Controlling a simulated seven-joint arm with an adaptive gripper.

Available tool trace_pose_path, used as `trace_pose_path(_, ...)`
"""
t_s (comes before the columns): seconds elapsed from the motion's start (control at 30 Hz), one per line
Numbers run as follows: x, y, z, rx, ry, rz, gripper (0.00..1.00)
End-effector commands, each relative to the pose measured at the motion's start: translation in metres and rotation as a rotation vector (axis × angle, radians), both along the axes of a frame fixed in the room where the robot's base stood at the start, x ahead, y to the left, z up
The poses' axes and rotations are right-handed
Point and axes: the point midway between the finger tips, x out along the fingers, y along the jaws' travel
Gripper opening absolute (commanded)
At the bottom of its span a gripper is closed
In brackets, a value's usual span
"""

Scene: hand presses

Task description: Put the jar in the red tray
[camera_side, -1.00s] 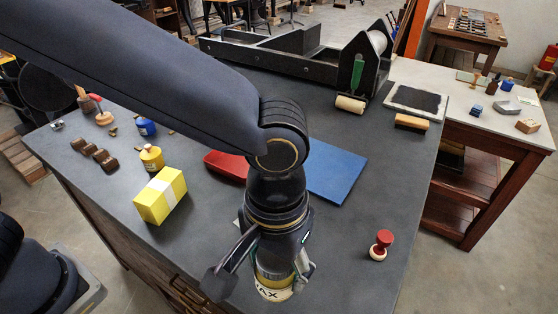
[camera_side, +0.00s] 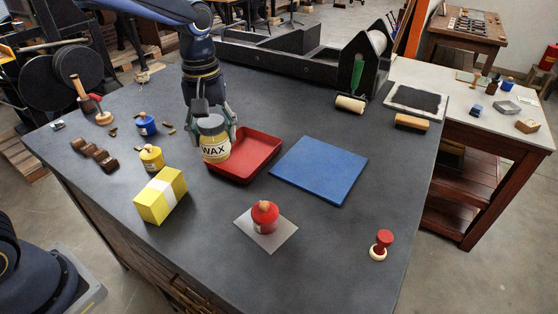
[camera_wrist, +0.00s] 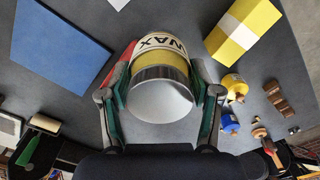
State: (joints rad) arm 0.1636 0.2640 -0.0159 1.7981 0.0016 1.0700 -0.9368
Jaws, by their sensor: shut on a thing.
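The jar (camera_side: 215,146) is yellow with a grey lid and a white band reading WAX. My gripper (camera_side: 214,132) is shut on it, one finger on each side near the lid. The jar is upright in the side view, in front of the left part of the red tray (camera_side: 262,166), and hides the tray's left edge. I cannot tell how high it is held. In the wrist view the jar (camera_wrist: 160,80) sits between the fingers (camera_wrist: 160,98), and only a red sliver of the tray (camera_wrist: 115,70) shows beside it.
A blue mat (camera_side: 320,170) lies right of the tray. A yellow box (camera_side: 161,196), a yellow bottle (camera_side: 152,158) and a blue bottle (camera_side: 146,125) stand to the left. A red container (camera_side: 265,216) stands on a grey plate in front, with bare table around it.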

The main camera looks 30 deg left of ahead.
Motion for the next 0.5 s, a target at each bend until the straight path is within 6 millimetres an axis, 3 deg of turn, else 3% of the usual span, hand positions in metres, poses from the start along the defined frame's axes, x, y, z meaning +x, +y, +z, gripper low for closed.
trace_pose_path(0.03, 0.005, 0.021, -0.001, 0.001, 0.000, 0.055, 0.18)
trace_pose_path(0.1, 0.009, 0.042, -0.002, 0.003, 0.003, 0.111, 0.18)
trace_pose_path(0.2, 0.010, 0.062, -0.004, 0.003, 0.008, 0.162, 0.18)
trace_pose_path(0.37, 0.023, 0.073, -0.011, 0.004, 0.010, 0.189, 0.18)
trace_pose_path(0.5, 0.057, 0.073, -0.027, 0.004, 0.011, 0.188, 0.18)
